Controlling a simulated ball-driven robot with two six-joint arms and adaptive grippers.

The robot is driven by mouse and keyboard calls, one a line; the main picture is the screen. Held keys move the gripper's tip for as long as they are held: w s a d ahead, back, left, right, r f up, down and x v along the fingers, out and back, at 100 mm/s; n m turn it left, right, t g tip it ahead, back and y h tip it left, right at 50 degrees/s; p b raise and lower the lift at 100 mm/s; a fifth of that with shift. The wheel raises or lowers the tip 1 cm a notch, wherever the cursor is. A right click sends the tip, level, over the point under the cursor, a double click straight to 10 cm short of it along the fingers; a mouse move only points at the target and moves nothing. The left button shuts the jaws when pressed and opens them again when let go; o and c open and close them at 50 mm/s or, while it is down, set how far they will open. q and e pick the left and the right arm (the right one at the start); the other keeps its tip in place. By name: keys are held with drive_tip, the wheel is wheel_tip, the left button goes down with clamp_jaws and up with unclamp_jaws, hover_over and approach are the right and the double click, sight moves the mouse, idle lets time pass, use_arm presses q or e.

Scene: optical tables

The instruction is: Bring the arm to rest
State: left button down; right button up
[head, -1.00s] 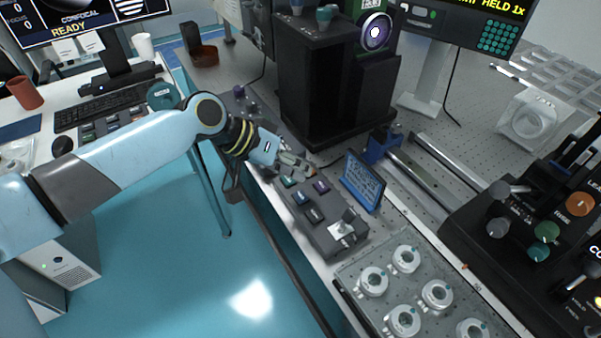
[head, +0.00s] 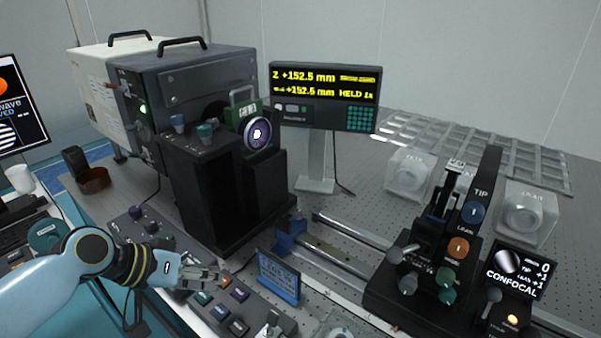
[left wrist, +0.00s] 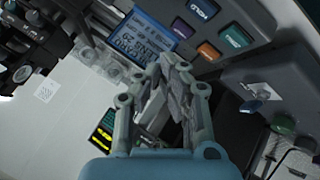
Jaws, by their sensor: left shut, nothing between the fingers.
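My left arm comes in from the left in the head view. Its gripper (head: 207,274) is shut and empty, just above the left end of the button panel (head: 225,318) on the table edge. In the left wrist view the gripper's fingers (left wrist: 178,72) are closed together, with nothing between them. Coloured buttons, among them an orange one (left wrist: 208,51) and a purple one (left wrist: 187,28), lie beyond the fingertips. I cannot tell whether the fingers touch the panel. My right gripper is in neither view.
Behind is a tall black instrument (head: 190,185); a display (head: 322,97) reads +152.5 mm. A black knob stage (head: 425,285) stands at right on rails. The perforated tabletop (head: 345,215) between has bare room.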

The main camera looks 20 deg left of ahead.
use_arm(q)
drive_tip(key=s+d+r+m+g+y, duration=0.1)
drive_tip(key=s+d+r, duration=0.1)
drive_tip(key=s, duration=0.3)
drive_tip(key=s+d+r+m+g+y, duration=0.1)
drive_tip(key=s+d+m+g+y, duration=0.1)
drive_tip(key=s, duration=0.4)
drive_tip(key=s+a+r+n+y, duration=0.1)
drive_tip(key=s+a+r+y, duration=0.3)
drive_tip(key=s+r, duration=0.4)
wheel_tip(320, 180, down, 33)
drive_tip(key=s+a+g+b, duration=0.2)
drive_tip(key=a+b, duration=0.1)
drive_tip(key=b, duration=0.5)
drive_tip(key=s+f+b, duration=0.4)
drive_tip(key=s+f, duration=0.5)
drive_tip(key=f, duration=0.4)
drive_tip(key=s+f+g+b, duration=0.1)
drive_tip(key=s+f+b, duration=0.3)
drive_tip(key=s+f, duration=0.6)
wheel_tip(320, 180, down, 4)
drive_tip(key=shift+a+r+n, duration=0.15)
drive_tip(key=shift+a+n, duration=0.25)
drive_tip(key=shift+a, duration=0.05)
